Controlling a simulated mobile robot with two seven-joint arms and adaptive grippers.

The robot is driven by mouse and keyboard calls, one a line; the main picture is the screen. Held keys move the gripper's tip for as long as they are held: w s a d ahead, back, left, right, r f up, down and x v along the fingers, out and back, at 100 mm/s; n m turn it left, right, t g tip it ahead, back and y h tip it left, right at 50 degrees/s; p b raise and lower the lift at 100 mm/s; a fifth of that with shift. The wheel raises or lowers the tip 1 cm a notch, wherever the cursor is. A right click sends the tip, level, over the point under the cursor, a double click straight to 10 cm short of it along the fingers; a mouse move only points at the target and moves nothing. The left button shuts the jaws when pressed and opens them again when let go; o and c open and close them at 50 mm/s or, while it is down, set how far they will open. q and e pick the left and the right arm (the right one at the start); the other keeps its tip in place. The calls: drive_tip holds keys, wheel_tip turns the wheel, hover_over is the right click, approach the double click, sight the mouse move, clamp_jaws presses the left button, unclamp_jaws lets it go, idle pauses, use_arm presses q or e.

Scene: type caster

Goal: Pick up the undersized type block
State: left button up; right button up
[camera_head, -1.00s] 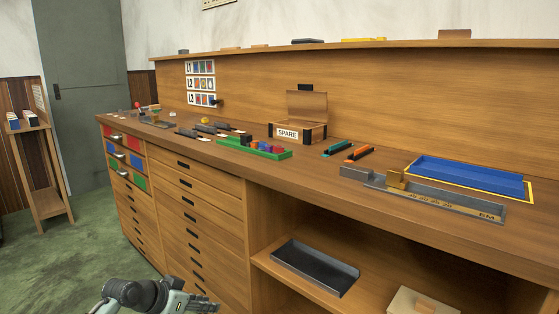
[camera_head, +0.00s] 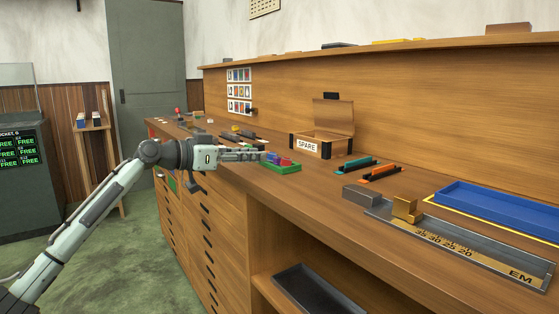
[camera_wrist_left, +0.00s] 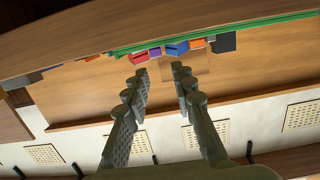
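Small red (camera_head: 286,161) and blue (camera_head: 271,157) type blocks sit in a green tray (camera_head: 284,169) on the bench; I cannot tell which is undersized. In the left wrist view, which looks upside down, a red block (camera_wrist_left: 138,57), a blue block (camera_wrist_left: 176,48) and the tray's green edge (camera_wrist_left: 250,27) show beyond the fingertips. My left gripper (camera_head: 262,154) reaches over the bench at the tray's left side and partly hides it. In the wrist view its fingers (camera_wrist_left: 159,70) are apart with nothing between them. My right gripper is out of view.
A grey gauge marked EM (camera_head: 480,252) with a brass slider (camera_head: 405,209) lies at the right, before a blue tray (camera_head: 500,212). A SPARE box (camera_head: 318,146) stands behind the green tray. Teal (camera_head: 357,166) and orange (camera_head: 380,174) pieces lie between. A dark tray (camera_head: 318,292) is on the shelf below.

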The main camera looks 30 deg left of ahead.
sight(275, 158)
use_arm(q)
drive_tip(key=shift+w+d+f, duration=0.1)
drive_tip(key=shift+w+d, duration=0.05)
drive_tip(key=shift+w, duration=0.2)
drive_tip(key=p+x, duration=0.1)
drive_tip(key=x, duration=0.3)
drive_tip(key=shift+d+f, duration=0.15)
drive_tip(key=shift+f, duration=0.1)
drive_tip(key=shift+w+d+f, duration=0.15)
drive_tip(key=shift+w, duration=0.05)
clamp_jaws()
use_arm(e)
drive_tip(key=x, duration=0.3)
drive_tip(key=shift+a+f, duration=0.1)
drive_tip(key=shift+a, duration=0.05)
